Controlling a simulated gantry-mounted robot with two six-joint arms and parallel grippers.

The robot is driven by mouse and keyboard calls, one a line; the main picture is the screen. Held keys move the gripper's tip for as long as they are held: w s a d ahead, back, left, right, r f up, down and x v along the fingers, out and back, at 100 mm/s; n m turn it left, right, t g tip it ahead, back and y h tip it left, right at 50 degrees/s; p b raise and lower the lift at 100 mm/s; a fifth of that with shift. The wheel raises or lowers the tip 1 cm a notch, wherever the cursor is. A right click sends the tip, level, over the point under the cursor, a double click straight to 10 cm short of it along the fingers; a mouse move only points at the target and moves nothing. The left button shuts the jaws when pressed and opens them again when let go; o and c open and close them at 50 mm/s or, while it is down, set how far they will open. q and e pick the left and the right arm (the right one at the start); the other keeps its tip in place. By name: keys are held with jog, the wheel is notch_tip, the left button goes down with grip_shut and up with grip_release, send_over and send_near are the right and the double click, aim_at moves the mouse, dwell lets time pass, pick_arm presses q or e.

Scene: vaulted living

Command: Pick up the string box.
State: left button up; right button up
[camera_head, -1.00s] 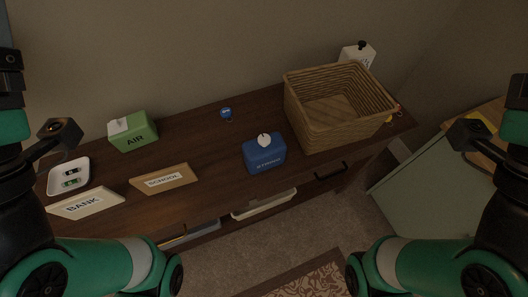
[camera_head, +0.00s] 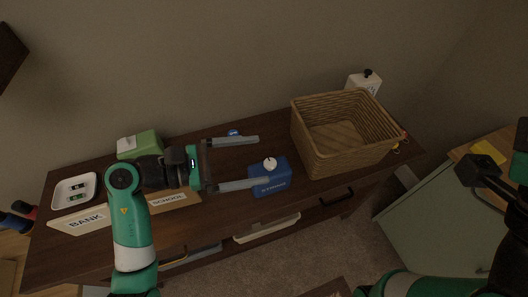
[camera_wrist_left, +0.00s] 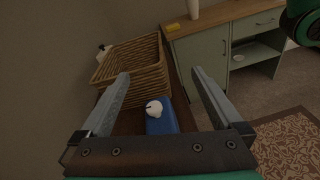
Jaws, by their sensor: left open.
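The string box is a small blue box (camera_head: 270,178) with a white rounded piece on top and a pale label on its front. It stands on the dark wooden console, left of the wicker basket. My left gripper (camera_head: 263,161) is open, its two long grey fingers reaching toward the box from the left. The lower finger overlaps the box's front in the head view. In the left wrist view the box (camera_wrist_left: 163,123) shows between the open fingers, with nothing held. Contact cannot be told.
The wicker basket (camera_head: 384,148) stands close right of the box, with a white container (camera_head: 364,83) behind it. A green box (camera_head: 138,144), SCHOOL and BANK envelopes and a white tray (camera_head: 92,182) lie to the left. A green cabinet (camera_head: 430,215) stands at right.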

aim_at(250, 176)
pick_arm(q)
jog(key=a+f+n+y, duration=0.3)
jog(key=a+f, duration=0.4)
jog(key=f, duration=0.4)
jog(key=b+x, duration=0.1)
jog(key=x, duration=0.1)
jog(key=w+b+x, duration=0.1)
jog(key=x, duration=0.2)
jog(key=shift+r, duration=0.1)
jog(key=shift+w+d, duration=0.15)
jog(key=shift+d, duration=0.2)
jog(key=b+x, duration=0.2)
jog(key=x, duration=0.3)
jog(key=shift+w+d+b, duration=0.15)
jog(key=shift+d+b, duration=0.2)
jog(key=shift+d, duration=0.05)
jog(key=shift+a, duration=0.1)
